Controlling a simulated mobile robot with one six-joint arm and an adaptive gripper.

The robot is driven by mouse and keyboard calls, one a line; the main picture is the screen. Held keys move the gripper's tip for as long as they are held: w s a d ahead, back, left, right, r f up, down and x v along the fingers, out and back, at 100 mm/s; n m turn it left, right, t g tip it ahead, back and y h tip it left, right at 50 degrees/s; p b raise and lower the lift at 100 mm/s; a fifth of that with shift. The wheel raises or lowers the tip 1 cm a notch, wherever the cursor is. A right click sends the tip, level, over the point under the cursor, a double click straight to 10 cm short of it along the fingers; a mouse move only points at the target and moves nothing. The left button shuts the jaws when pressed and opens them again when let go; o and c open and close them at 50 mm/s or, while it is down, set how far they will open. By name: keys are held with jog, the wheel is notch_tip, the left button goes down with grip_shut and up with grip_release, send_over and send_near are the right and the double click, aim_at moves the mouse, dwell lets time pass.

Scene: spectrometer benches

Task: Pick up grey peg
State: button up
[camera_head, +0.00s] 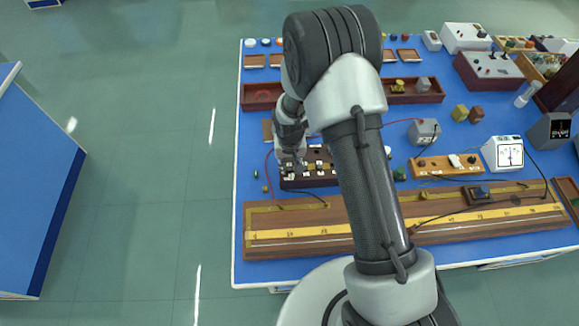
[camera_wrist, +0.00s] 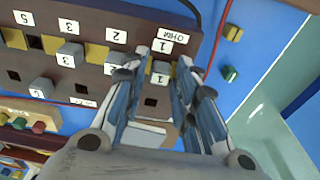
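A dark brown plug box (camera_head: 318,182) stands on the blue bench. In the wrist view the box (camera_wrist: 110,72) carries numbered labels, square holes and several grey pegs. Other grey pegs (camera_wrist: 70,52) and (camera_wrist: 42,87) sit farther left on the box. In the head view my gripper (camera_head: 291,160) is over the box's left end, and the peg there is hard to make out.
A small yellow block (camera_wrist: 232,33) and a green one (camera_wrist: 230,74) lie on the bench beside the box. A long wooden metre bridge (camera_head: 300,235) lies in front.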

grip_shut()
jog(key=shift+r, duration=0.15)
